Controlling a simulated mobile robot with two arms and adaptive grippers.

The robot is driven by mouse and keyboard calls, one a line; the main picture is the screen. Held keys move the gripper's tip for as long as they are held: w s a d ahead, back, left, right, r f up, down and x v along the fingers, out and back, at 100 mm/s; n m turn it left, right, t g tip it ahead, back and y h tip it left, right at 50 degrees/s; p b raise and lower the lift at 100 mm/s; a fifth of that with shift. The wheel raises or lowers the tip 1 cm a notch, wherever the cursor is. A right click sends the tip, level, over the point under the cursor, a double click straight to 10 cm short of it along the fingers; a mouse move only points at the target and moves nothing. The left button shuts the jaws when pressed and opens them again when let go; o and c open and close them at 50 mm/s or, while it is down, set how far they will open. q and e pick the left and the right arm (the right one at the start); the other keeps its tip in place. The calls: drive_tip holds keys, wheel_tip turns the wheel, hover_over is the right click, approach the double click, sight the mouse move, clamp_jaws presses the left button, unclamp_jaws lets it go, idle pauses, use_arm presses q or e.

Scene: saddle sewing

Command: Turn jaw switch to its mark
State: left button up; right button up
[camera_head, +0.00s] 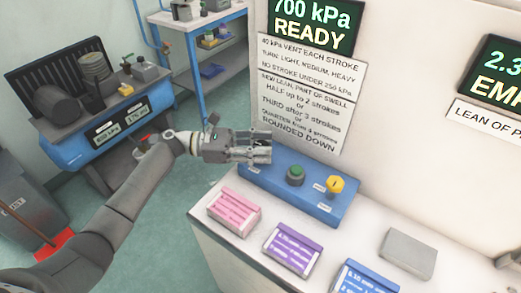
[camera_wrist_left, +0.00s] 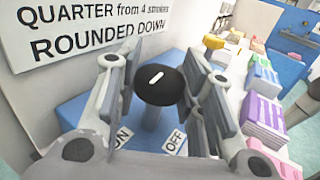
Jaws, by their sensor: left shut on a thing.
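My left gripper (camera_head: 262,150) is over the left end of the blue control box (camera_head: 300,193). In the left wrist view its fingers stand on both sides of a round black switch knob (camera_wrist_left: 158,86) and are shut on it. The knob has a short white line on top, slanting up to the right. An ON label (camera_wrist_left: 122,136) and an OFF label (camera_wrist_left: 174,142) lie below the knob on the blue surface. In the head view the gripper hides the knob. A small grey part at the right edge may belong to my right gripper; its jaws cannot be made out.
A green button (camera_head: 296,173) and a yellow knob (camera_head: 335,184) are on the same box. Pink (camera_head: 234,211), purple (camera_head: 291,250) and blue (camera_head: 364,278) blocks and a grey block (camera_head: 408,252) sit on the white counter. A wall sign (camera_head: 305,100) rises behind the box.

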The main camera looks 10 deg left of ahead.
idle(0.4)
use_arm(q)
drive_tip(key=o, duration=1)
drive_tip(key=shift+o, duration=0.2)
drive_tip(key=s+a, duration=0.1)
drive_tip(key=a, duration=1.1)
drive_tip(key=shift+s, duration=0.35)
